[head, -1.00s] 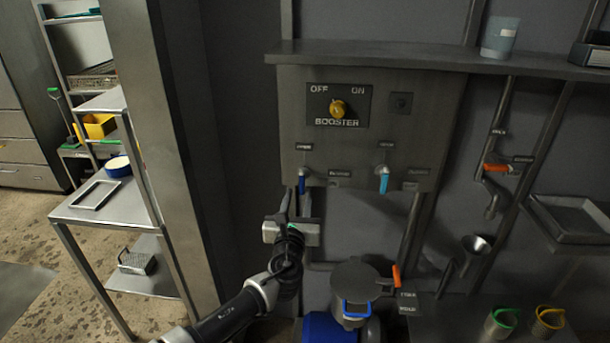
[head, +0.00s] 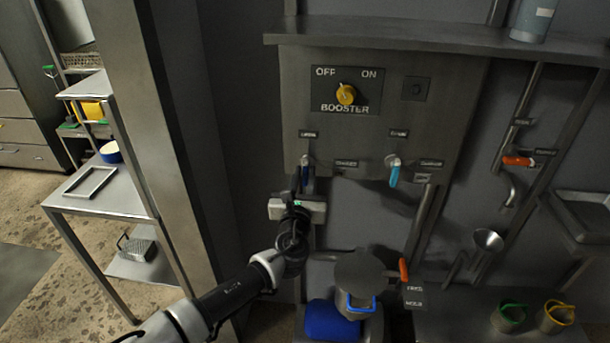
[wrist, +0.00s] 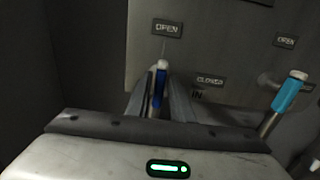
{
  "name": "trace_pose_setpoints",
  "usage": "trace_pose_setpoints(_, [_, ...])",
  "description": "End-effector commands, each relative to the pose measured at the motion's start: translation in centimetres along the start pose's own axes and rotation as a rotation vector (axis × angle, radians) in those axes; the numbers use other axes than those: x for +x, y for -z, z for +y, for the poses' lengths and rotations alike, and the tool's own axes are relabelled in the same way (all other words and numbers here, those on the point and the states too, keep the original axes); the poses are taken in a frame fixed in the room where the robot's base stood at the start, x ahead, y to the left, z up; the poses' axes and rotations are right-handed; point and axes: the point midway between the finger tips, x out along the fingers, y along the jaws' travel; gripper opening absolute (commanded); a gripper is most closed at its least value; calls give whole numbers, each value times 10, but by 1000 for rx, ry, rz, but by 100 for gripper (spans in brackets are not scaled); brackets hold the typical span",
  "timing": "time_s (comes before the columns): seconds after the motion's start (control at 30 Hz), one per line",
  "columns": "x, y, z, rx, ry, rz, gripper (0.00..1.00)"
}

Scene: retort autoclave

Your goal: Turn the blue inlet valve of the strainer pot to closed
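The dark blue valve handle (head: 309,171) hangs down from its pale hub at the lower left of the wall panel. In the wrist view, the dark blue handle (wrist: 158,88) stands between my gripper's fingers. An OPEN label (wrist: 167,28) is above it; CLOSED (wrist: 210,80) and IN labels are to its right. My gripper (head: 305,187) reaches up from below, its fingers open on either side of the handle. Whether either finger touches it, I cannot tell. A lidded pot (head: 359,280) with a blue handle stands below the panel.
A light blue valve handle (head: 394,175) hangs close by on the right. A yellow BOOSTER knob (head: 346,94) is above, under a shelf (head: 420,42). An orange-handled lever (head: 404,270) is beside the pot. A grey post (head: 150,130) and a metal table (head: 122,190) stand left.

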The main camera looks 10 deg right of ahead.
Motion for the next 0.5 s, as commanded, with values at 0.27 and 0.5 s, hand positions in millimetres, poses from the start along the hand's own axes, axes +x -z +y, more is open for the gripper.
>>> trace_pose_setpoints(0.27, [0, 0, 0, 1, 0, 0, 0])
trace_pose_setpoints(0.5, [0, 0, 0, 51, 0, 0, 0])
